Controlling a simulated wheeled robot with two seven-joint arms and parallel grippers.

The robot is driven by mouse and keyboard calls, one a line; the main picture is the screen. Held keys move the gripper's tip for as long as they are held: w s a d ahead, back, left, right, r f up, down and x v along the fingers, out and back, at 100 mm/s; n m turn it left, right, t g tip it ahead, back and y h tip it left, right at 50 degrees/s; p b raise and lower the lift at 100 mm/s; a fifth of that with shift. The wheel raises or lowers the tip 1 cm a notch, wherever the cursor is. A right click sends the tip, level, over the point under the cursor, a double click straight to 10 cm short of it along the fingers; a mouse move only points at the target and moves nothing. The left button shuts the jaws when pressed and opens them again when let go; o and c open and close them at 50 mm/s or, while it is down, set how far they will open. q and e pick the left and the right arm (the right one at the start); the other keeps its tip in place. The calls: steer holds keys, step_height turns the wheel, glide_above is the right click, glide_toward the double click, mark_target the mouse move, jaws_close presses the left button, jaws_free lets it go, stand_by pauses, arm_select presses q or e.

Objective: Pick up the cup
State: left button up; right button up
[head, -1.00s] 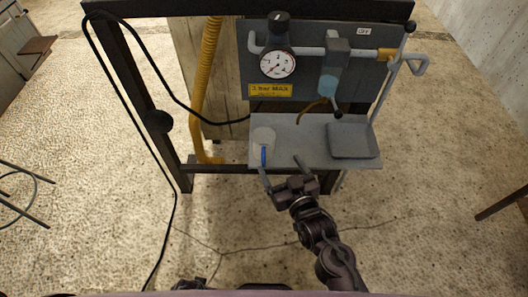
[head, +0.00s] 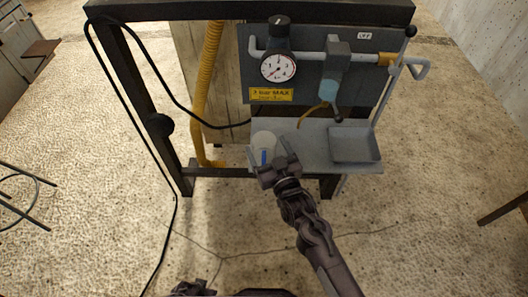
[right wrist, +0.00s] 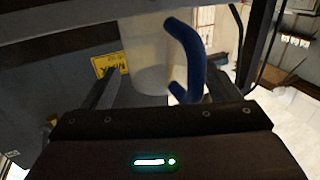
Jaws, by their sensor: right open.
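The cup (head: 262,140) is pale and whitish with a blue handle (head: 264,157) facing me. It stands at the left end of the grey shelf (head: 305,160). My right gripper (head: 271,152) is open at the front of the cup, its fingers pointing toward it. In the right wrist view the cup (right wrist: 148,58) appears beyond and between the two fingers, with the blue handle (right wrist: 195,65) nearest, towards the right finger. I cannot tell whether the fingers touch the cup. The gripper partly hides the cup's lower front in the head view. My left gripper is not clearly visible.
A shallow grey tray (head: 355,146) sits at the shelf's right end. Above are a gauge (head: 278,67), a filter bowl (head: 329,88) and a thin spout. A yellow hose (head: 207,90) and black frame post (head: 137,85) stand left. The floor in front is open.

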steer(key=shift+r, duration=0.1)
steer(key=c, duration=1.1)
